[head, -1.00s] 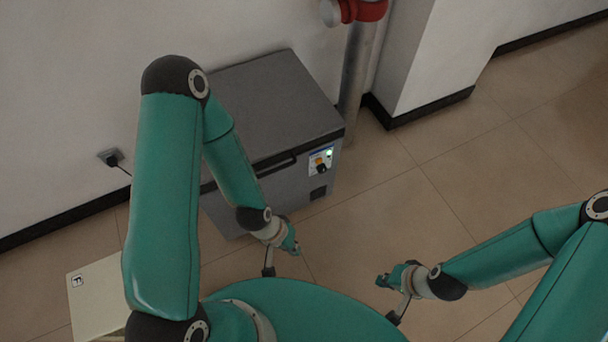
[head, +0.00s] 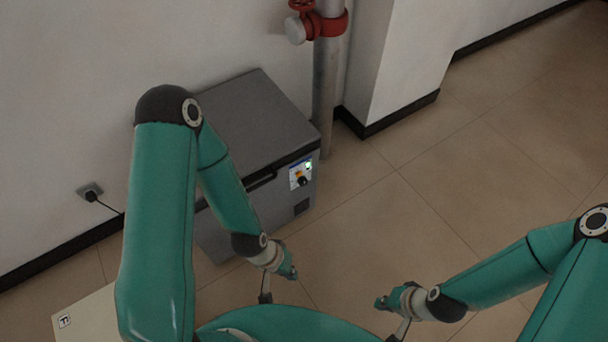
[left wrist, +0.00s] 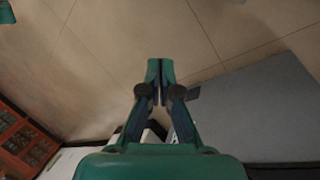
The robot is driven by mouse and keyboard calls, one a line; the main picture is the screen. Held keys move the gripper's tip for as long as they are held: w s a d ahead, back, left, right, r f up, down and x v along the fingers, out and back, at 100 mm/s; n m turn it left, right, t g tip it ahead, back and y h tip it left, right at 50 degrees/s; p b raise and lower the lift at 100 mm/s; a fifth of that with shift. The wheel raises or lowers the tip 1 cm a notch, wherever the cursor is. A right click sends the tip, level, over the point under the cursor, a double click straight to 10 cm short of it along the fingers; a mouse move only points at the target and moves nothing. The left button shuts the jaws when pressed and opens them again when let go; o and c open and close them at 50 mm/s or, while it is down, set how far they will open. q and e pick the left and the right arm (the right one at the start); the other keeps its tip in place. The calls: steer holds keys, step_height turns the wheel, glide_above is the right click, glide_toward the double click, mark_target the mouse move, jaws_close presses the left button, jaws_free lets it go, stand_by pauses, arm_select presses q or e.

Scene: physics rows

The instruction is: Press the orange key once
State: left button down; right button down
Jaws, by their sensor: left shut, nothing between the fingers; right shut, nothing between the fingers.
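The orange key (head: 298,174) is a small patch on the control panel (head: 293,183) of a grey chest freezer (head: 245,120). A black knob partly covers or adjoins it, and a green light glows above. My left gripper (head: 292,274) is shut and empty, in front of and below the panel, apart from it. It also shows shut in the left wrist view (left wrist: 161,72), above the floor. My right gripper (head: 381,304) is shut and empty, further right over the open floor. The key cannot be made out in the left wrist view.
A grey pipe with a red valve (head: 331,23) and a white wall corner stand behind the freezer. A wall socket (head: 90,190) with a plug is at left. A pale box (head: 80,318) lies lower left. In the left wrist view an orange crate (left wrist: 22,138) shows. Floor at right is clear.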

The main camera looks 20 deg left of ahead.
arm_select(q)
steer(key=w+f+n+t+y+b, duration=0.2)
steer(key=w+f+t+b, duration=0.4)
steer(key=w+f+b, duration=1)
steer(key=w+a+n+t+y+b, duration=0.1)
steer(key=w+t+b, duration=0.3)
steer(key=w+b, duration=0.4)
steer(key=w+f+n+t+y+b, duration=0.1)
steer(key=w+b, duration=0.6)
steer(key=b, duration=0.7)
steer(key=n+t+y, duration=0.1)
steer(key=t+y, duration=0.1)
steer(key=shift+w+a+f+t+b, duration=0.25)
steer(key=shift+w+a+t+b, duration=0.1)
steer(key=shift+w+t, duration=0.05)
